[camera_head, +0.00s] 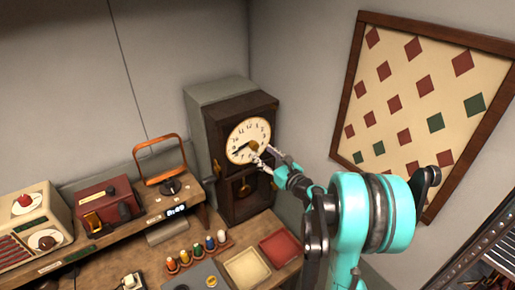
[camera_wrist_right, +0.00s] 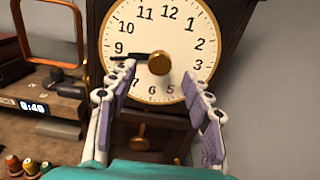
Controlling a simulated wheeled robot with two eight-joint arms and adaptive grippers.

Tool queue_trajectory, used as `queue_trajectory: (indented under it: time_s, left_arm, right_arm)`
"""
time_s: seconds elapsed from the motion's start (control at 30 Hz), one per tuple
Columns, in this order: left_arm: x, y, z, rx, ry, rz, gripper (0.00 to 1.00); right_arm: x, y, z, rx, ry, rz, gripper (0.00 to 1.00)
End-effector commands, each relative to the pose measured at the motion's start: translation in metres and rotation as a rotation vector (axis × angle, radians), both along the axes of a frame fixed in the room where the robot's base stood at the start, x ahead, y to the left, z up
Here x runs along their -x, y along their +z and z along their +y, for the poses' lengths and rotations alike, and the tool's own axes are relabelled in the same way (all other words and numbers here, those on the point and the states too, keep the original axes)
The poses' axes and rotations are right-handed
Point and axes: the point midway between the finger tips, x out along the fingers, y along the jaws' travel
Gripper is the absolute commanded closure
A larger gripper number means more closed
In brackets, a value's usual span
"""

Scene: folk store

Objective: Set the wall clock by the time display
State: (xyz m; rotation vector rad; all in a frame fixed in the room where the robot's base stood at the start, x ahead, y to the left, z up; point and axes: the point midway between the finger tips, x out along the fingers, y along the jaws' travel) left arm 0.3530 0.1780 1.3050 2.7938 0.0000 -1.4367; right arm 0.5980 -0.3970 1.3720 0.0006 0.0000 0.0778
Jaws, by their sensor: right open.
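The wall clock (camera_head: 247,141) has a cream face in a dark wooden case; it also fills the top of the right wrist view (camera_wrist_right: 165,28). A gold knob (camera_wrist_right: 159,63) sits at its centre. A black hand (camera_wrist_right: 135,56) points left, a little below the 9. The time display (camera_head: 176,210) glows on the shelf left of the clock; in the right wrist view the display (camera_wrist_right: 33,106) seems to read 8:40. My right gripper (camera_wrist_right: 159,74) is open in front of the face, fingers on either side of the knob, covering some lower numerals. My left gripper is out of view.
An orange-brown frame stand (camera_head: 160,160) stands left of the clock. Several coloured spools (camera_head: 197,250) and cream and red trays (camera_head: 247,268) lie below it. A diamond-patterned board (camera_head: 420,100) hangs on the right wall.

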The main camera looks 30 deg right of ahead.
Motion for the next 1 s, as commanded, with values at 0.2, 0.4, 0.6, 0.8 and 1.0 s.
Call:
queue_trajectory:
  time_s: [0.2, 0.4, 0.6, 0.8, 1.0]
  left_arm:
    - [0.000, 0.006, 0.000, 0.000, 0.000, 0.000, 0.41]
    - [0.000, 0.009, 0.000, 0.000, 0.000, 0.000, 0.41]
    - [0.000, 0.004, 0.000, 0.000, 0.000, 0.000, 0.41]
    - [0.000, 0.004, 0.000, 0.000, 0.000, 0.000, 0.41]
    - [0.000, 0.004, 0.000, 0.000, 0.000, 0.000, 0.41]
  right_arm:
    - [-0.023, 0.001, 0.002, 0.000, 0.002, 0.000, 0.50]
    - [-0.039, 0.001, 0.003, 0.000, 0.000, 0.000, 0.50]
    - [-0.041, -0.001, 0.003, 0.001, 0.000, 0.000, 0.50]
    - [-0.042, 0.000, 0.004, 0.001, 0.000, 0.000, 0.50]
    - [-0.042, 0.000, 0.004, 0.001, 0.000, 0.000, 0.83]
